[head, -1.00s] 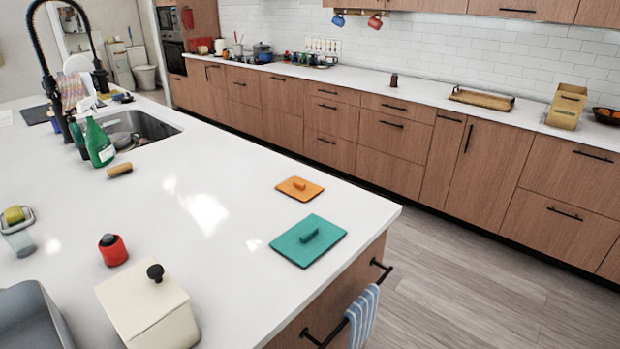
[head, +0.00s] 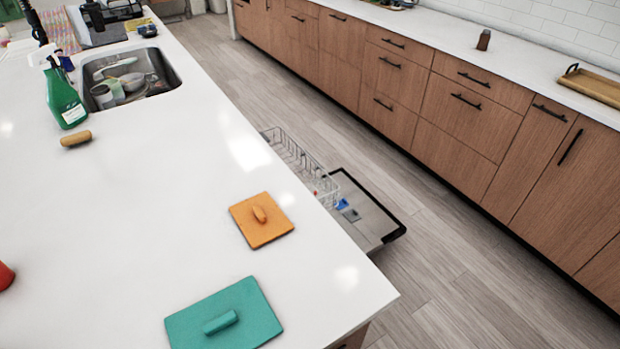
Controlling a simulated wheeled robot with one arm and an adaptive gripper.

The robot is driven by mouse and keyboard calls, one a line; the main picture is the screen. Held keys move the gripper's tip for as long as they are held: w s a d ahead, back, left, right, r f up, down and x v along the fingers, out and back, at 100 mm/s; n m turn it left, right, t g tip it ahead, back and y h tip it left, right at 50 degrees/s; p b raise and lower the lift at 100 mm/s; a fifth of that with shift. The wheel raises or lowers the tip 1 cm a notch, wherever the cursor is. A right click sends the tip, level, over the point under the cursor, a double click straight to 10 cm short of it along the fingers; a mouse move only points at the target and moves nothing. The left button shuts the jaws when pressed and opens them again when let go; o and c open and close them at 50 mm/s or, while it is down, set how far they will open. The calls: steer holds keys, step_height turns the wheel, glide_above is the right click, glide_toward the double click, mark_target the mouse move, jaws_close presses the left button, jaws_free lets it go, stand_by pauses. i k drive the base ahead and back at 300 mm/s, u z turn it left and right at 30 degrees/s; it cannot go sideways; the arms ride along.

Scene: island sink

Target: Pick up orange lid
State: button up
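The orange lid (head: 262,221) lies flat on the white island countertop (head: 150,215), close to the edge on the aisle side. It is a square plate with a small raised handle in its middle. A larger teal lid (head: 224,316) with a similar handle lies nearer to me, apart from the orange one. Nothing covers the orange lid. My gripper is not in view.
A sink (head: 130,78) holding dishes is at the upper left, with a green spray bottle (head: 65,95) and a brush (head: 76,139) beside it. An open dishwasher (head: 365,215) juts into the aisle. The counter around the orange lid is clear.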

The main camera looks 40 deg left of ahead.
mark_target(262, 220)
steer(key=i, duration=1)
steer(key=u, duration=3.85)
